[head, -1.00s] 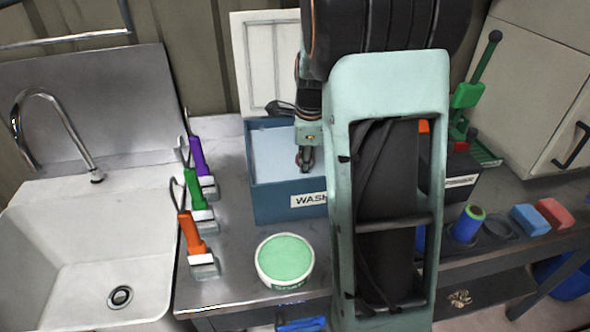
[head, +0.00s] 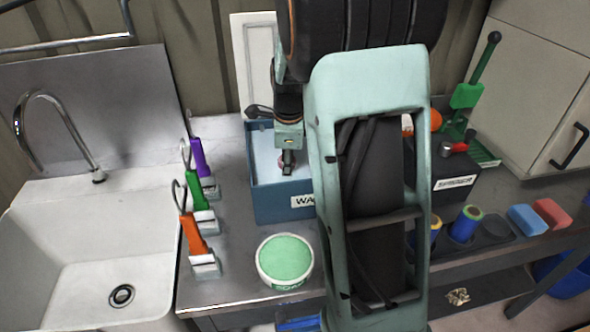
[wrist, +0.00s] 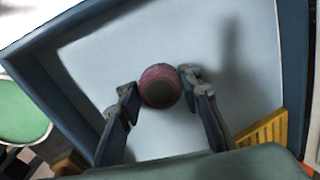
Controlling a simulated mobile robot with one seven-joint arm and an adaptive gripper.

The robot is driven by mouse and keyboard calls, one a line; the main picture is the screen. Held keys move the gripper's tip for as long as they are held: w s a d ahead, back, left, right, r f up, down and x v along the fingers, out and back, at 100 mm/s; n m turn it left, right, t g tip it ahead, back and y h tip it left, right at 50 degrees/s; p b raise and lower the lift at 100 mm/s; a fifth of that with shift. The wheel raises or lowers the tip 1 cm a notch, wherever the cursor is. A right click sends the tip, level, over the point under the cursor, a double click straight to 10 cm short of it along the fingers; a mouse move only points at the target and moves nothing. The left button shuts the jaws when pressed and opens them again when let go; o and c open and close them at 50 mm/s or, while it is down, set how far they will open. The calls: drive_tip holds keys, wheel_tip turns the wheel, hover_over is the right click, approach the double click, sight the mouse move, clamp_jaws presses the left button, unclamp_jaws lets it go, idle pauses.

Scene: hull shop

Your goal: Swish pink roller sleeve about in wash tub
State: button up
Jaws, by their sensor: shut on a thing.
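The pink roller sleeve (wrist: 160,86) stands end-on between my fingertips in the wrist view. My gripper (wrist: 158,92) is shut on it. In the head view my gripper (head: 287,168) points down inside the blue wash tub (head: 285,208); the sleeve is mostly hidden there. The tub's pale interior surrounds the sleeve in the wrist view, and its blue wall (wrist: 75,110) runs along the left. The sleeve is apart from the walls. I cannot tell how deep it sits. My arm hides the tub's right part in the head view.
Brushes with purple, green and orange (head: 194,235) handles stand left of the tub, beside the sink (head: 80,250). A round green-topped pot (head: 285,260) is in front. A dark spinner box (head: 455,180), blue roller sleeves (head: 466,224) and blue and red blocks are on the right. A yellow ribbed piece (wrist: 262,133) is in the tub's corner.

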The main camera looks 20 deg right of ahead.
wheel_tip(320, 180, up, 15)
drive_tip(key=p, duration=1.1)
drive_tip(key=shift+f, duration=0.15)
idle(1.0)
drive_tip(key=shift+r, duration=2)
